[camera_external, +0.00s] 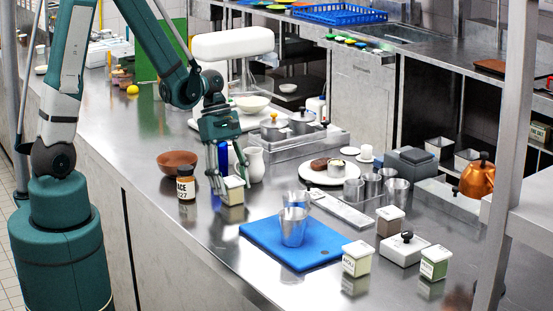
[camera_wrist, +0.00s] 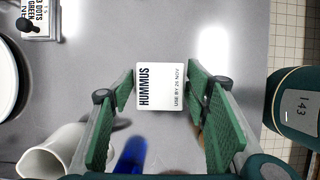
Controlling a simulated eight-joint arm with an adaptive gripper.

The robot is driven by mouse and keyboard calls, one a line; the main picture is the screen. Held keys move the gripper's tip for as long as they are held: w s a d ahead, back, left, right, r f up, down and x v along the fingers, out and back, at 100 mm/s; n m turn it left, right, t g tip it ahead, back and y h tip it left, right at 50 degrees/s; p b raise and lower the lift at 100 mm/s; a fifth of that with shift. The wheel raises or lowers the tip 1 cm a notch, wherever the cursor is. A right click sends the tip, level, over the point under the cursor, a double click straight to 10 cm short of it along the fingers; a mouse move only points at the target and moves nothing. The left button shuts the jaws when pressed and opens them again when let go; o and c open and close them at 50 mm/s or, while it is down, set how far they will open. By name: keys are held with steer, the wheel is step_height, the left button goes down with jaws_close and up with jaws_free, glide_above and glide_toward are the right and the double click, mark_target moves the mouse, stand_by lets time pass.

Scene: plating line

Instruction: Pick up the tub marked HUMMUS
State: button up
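The tub marked HUMMUS (camera_wrist: 160,87) shows its white lid and label in the middle of the wrist view, upright and square to my fingers. In the external view the tub (camera_external: 234,191) stands on the steel counter (camera_external: 190,225), below my gripper (camera_external: 231,184). In the wrist view my gripper (camera_wrist: 161,92) is open, with one green-padded finger on each side of the tub. Narrow gaps show between the fingers and the lid, so I see no grip on it. The fingers partly cover the tub's sides in the external view.
A white jug (camera_external: 256,165) and a blue object (camera_external: 222,157) stand close behind the tub. A labelled jar (camera_external: 186,188) and a brown bowl (camera_external: 177,160) are to its left. A blue board (camera_external: 265,240) with metal cups (camera_external: 293,228) lies to the right. Other labelled tubs (camera_external: 357,259) stand further right.

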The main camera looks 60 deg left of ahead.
mark_target(232, 180)
steer(key=c, duration=0.7)
steer(key=shift+c, duration=0.2)
steer(key=shift+r, duration=0.15)
steer(key=shift+r+p, duration=0.55)
steer(key=shift+r, duration=4.35)
